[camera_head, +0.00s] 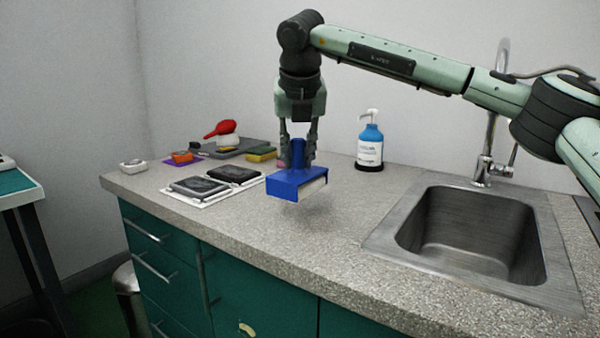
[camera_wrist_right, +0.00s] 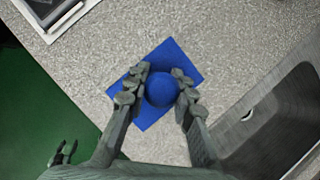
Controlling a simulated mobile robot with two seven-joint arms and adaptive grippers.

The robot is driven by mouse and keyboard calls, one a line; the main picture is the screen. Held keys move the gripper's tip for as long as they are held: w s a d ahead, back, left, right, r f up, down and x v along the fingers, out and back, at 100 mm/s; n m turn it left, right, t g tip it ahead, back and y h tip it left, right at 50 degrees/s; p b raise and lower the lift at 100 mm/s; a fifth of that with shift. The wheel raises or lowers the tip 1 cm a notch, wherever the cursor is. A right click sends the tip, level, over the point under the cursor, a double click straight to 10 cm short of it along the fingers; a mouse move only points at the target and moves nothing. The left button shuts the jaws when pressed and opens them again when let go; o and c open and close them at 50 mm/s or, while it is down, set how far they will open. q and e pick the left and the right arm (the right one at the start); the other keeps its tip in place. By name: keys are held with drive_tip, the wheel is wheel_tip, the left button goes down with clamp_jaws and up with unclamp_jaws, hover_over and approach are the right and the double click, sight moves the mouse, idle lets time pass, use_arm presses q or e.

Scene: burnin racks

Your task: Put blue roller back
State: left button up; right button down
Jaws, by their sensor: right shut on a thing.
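The blue roller (camera_head: 290,184) has a flat, wide blue body with a pale underside edge and an upright round-topped handle. My right gripper (camera_head: 298,150) is shut on its handle from above and holds it over the counter, left of the sink. In the right wrist view the round blue knob (camera_wrist_right: 162,90) sits between the two fingers of the right gripper (camera_wrist_right: 160,88). The roller's lower side is hidden in that view. A dark gripper-like shape, perhaps my left gripper (camera_wrist_right: 62,153), shows small at the lower left of the right wrist view.
Two dark pads lie on white sheets (camera_head: 214,199) left of the roller. Behind them are a red-handled item (camera_head: 222,128), a yellow sponge-like block (camera_head: 262,154) and an orange item (camera_head: 182,157). A blue pump bottle (camera_head: 370,143) stands behind right. The sink (camera_head: 405,225) is at right.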

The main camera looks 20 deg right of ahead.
sight(301, 167)
drive_tip(key=shift+w+d+f, duration=0.2)
drive_tip(key=shift+d+f, duration=0.15)
wheel_tip(301, 167, down, 3)
drive_tip(key=shift+f, duration=0.15)
use_arm(q)
drive_tip(key=shift+f, duration=0.75)
use_arm(e)
drive_tip(key=shift+f, duration=0.2)
